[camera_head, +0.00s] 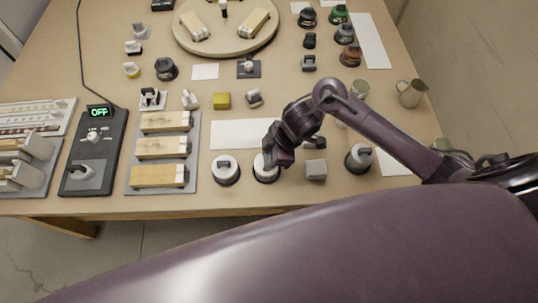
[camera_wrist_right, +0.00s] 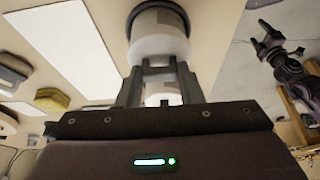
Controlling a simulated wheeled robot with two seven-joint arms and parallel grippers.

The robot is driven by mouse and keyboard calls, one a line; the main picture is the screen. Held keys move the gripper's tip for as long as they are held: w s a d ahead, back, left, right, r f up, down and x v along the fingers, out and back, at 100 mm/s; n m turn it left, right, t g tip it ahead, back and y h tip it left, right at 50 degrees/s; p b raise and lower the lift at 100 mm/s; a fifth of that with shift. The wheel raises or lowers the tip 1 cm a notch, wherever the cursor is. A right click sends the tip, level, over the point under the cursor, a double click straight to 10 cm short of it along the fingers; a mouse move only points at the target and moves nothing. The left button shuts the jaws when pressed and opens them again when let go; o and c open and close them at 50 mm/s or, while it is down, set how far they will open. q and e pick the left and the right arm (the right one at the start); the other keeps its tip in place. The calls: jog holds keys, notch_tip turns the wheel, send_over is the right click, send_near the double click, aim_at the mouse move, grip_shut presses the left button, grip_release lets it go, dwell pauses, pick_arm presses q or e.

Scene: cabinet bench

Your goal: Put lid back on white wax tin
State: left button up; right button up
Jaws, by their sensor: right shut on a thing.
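My right gripper (camera_head: 272,160) points down over a white round tin (camera_head: 265,173) on a dark round base near the bench's front edge. In the right wrist view the fingers (camera_wrist_right: 158,72) are shut on the grey grip of a white lid (camera_wrist_right: 158,40), with a dark ring around the white body. The gripper hides much of the tin in the head view, so I cannot tell whether the lid is fully seated. A similar white tin (camera_head: 225,172) stands just left. My left gripper (camera_wrist_right: 272,42) shows small at the right of the wrist view, away from the tins.
A white sheet (camera_head: 240,134) lies behind the tins. A tray with wooden blocks (camera_head: 163,148) is to the left. The bench's front edge is close.

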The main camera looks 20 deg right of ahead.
jog(key=shift+p, duration=0.3)
jog(key=shift+f, duration=0.15)
dwell(1.1)
jog(key=shift+p, duration=0.45)
dwell(0.6)
jog(key=o, duration=1)
jog(key=shift+o, duration=0.4)
jog(key=o, duration=0.4)
jog(key=shift+o, duration=0.2)
